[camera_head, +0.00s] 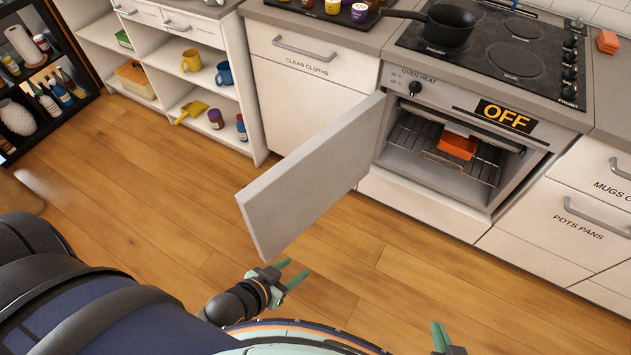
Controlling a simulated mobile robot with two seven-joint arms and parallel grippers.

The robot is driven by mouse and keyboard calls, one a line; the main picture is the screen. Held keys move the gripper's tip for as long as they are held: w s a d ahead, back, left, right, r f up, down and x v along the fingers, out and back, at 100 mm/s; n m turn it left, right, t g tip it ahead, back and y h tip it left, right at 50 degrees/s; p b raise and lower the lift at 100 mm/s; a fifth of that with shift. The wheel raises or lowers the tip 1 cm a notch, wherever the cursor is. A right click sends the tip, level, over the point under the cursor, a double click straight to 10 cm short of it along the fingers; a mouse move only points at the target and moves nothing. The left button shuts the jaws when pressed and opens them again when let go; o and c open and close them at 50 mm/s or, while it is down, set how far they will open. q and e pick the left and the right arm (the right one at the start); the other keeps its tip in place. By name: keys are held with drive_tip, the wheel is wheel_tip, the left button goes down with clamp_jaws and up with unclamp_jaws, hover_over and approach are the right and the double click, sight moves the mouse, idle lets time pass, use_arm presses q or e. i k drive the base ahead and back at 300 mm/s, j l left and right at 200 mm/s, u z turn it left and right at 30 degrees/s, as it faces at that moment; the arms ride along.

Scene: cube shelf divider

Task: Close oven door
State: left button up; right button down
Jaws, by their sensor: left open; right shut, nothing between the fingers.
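The white oven door (312,180) stands wide open, hinged at the left of the oven opening and swung out over the floor. The oven (484,190) shows its inside, with a wire rack and an orange block (458,146) on it. My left gripper (294,274) is open and empty, just below and right of the door's free lower end in the picture. I cannot tell whether it touches the door. My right gripper (441,338) shows only in part at the bottom edge, right of the left one, with its fingers shut and empty.
A black pot (446,27) stands on the hob (500,45). Drawers flank the oven. An open shelf (168,60) with mugs and jars stands at the upper left, beside a dark bottle rack (38,90). The wooden floor (370,275) in front of the oven is clear.

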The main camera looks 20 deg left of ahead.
sight(276, 208)
drive_tip(key=k+j+z, duration=0.2)
drive_tip(key=j, duration=0.2)
drive_tip(key=k+j+z, duration=0.2)
drive_tip(key=j, duration=0.2)
drive_tip(key=k+j+z, duration=0.15)
drive_tip(key=j, duration=0.3)
drive_tip(key=j+z, duration=0.15)
drive_tip(key=j, duration=0.25)
drive_tip(key=j+z, duration=0.3)
drive_tip(key=j, duration=0.6)
drive_tip(key=i+j+z, duration=0.1)
drive_tip(key=j, duration=0.35)
drive_tip(key=i+j+z, duration=0.1)
drive_tip(key=j, duration=0.35)
drive_tip(key=k+j, duration=0.1)
drive_tip(key=k, duration=0.15)
drive_tip(key=k+j, duration=0.1)
drive_tip(key=k, duration=0.2)
